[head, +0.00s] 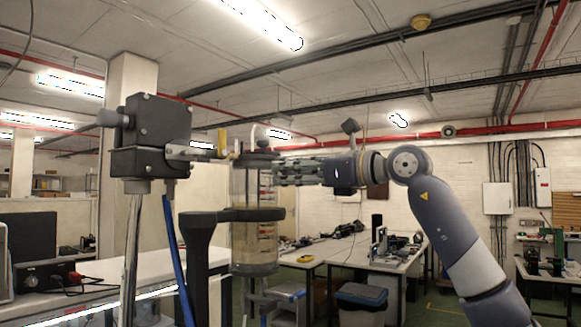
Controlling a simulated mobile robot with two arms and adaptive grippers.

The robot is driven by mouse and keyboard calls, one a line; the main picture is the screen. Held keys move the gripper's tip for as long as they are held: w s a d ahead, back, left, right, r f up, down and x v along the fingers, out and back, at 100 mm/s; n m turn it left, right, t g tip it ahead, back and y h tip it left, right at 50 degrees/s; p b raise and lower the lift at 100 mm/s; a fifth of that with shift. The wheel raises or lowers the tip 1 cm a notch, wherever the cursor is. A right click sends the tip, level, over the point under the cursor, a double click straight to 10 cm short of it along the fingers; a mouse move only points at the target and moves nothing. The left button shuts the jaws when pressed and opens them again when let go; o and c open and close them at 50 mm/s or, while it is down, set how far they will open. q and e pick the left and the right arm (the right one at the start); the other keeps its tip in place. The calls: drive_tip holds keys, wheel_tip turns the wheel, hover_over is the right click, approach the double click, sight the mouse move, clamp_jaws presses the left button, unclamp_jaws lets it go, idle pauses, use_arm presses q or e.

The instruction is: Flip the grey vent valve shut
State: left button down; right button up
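A clear upright cylinder (253,241) with dark end caps and a dark band around it stands at the centre. A pale grey, rounded piece (261,137) stands up on its top cap; it looks like the vent valve, but its handle position is too small to read. A yellow lever (222,142) stands upright just left of the cap. My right gripper (277,171) comes in from the right, its dark fingers pointing left at the upper part of the cylinder, below the top cap. I cannot tell whether the fingers touch it or how far apart they are. My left gripper is not in view.
A black box (150,137) on a metal post, with a lever at its left and a blue hose (177,260) below, stands left of the cylinder. A black bracket (197,250) supports the cylinder. Cluttered benches (370,252) stand behind. Open air lies above the cylinder.

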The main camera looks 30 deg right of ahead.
drive_tip(key=shift+c, duration=0.9)
clamp_jaws()
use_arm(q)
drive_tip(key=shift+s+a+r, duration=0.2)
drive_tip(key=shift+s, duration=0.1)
use_arm(e)
drive_tip(key=shift+a+m, duration=0.25)
drive_tip(key=shift+m, duration=1.05)
drive_tip(key=shift+o, duration=0.9)
unclamp_jaws()
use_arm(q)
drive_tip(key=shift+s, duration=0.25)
use_arm(e)
drive_tip(key=v, duration=1.2)
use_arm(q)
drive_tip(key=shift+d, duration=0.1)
use_arm(e)
drive_tip(key=shift+s+d+f, duration=0.1)
